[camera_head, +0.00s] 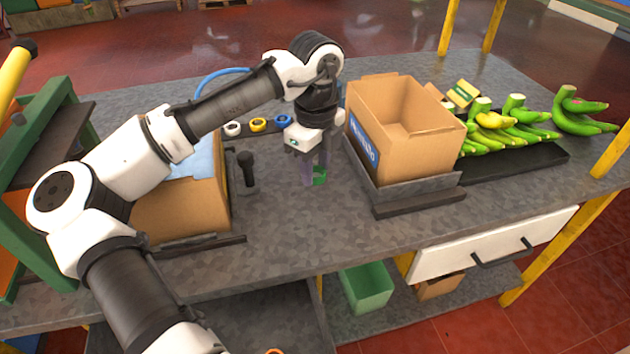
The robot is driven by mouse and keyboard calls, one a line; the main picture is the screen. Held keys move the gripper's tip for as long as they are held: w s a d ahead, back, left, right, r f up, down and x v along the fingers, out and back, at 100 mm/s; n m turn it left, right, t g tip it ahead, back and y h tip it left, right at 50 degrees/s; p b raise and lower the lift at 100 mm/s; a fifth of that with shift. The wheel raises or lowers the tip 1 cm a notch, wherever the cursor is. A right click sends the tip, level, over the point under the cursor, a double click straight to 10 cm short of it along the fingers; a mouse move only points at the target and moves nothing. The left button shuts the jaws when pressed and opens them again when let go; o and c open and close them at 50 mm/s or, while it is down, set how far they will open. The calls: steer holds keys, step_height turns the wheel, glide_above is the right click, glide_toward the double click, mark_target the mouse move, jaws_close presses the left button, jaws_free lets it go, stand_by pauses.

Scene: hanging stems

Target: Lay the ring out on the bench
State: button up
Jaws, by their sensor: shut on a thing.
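My gripper (314,176) points down over the grey bench (290,215), between the two cardboard boxes. Its jaws are shut on a small green ring (320,179), which shows low between the fingertips. The fingers hide part of the ring, so its full outline does not show. The ring is at or just above the bench top; I cannot tell if it touches. Three more rings, white (232,129), yellow (258,125) and blue (283,121), lie in a row behind and to the left of my gripper.
An open cardboard box (410,150) on a dark stand is close on the right. Bananas (500,130) lie on a black tray beyond it. Another box (185,212) and a black upright tool (247,169) stand left. The bench in front of my gripper is clear.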

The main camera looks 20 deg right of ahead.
mark_target(316, 196)
steer(key=shift+f, duration=2.35)
steer(key=shift+f, duration=0.1)
steer(key=o, duration=0.9)
steer(key=shift+o, duration=0.2)
step_height(316, 196, up, 12)
